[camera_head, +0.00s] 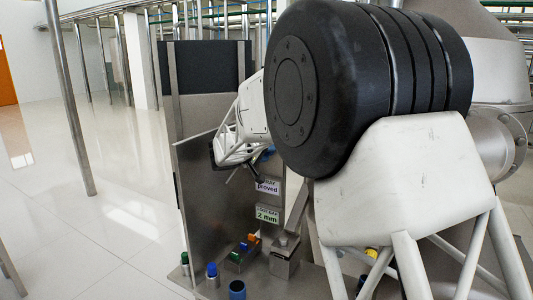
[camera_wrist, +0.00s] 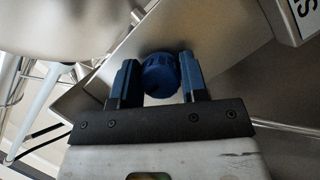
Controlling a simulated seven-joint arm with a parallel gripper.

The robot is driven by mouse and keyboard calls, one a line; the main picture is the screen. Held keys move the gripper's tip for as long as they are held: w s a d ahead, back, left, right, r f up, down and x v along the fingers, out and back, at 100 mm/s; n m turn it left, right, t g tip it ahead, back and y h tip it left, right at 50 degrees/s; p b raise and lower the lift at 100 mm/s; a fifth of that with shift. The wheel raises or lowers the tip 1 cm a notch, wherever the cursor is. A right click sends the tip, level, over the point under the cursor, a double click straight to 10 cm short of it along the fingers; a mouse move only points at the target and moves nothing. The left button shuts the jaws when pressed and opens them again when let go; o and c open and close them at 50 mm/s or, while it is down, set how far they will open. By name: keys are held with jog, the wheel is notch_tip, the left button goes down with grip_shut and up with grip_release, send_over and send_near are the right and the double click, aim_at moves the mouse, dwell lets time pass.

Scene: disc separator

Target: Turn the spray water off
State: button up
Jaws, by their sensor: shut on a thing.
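A round, ribbed blue knob (camera_wrist: 160,76) sits between the two fingers of my gripper (camera_wrist: 158,82) in the wrist view. My gripper is shut on it, with one dark blue-grey finger on each side. The knob is in front of a bare grey metal surface; its mounting is hidden behind it. In the head view, my white forearm reaches behind my large black joint to the metal panel. A small patch of blue shows there by the panel, but the fingertips and the grip are too small and covered to make out.
A label reading "2 mm" (camera_head: 268,214) and another label (camera_head: 268,187), partly covered, are on the panel. Below are a blue-topped part (camera_head: 212,270), a green-topped part (camera_head: 185,258), a blue cylinder (camera_head: 237,289) and small coloured controls (camera_head: 244,247). Open floor lies left.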

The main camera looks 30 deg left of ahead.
jog(key=n+t+h, duration=0.1)
jog(key=n, duration=0.2)
jog(key=shift+n, duration=0.3)
jog(key=n+t+h, duration=0.1)
jog(key=n, duration=0.3)
jog(key=shift+t, duration=0.4)
jog(key=n+t, duration=0.1)
jog(key=n, duration=0.4)
jog(key=shift+t, duration=0.4)
jog(key=shift+n+t+y, duration=0.45)
jog(key=shift+n+y, duration=0.05)
jog(key=shift+n, duration=0.95)
jog(key=shift+n+t+y, duration=0.45)
jog(key=shift+n+y, duration=0.05)
jog(key=shift+n, duration=0.95)
jog(key=o, duration=0.9)
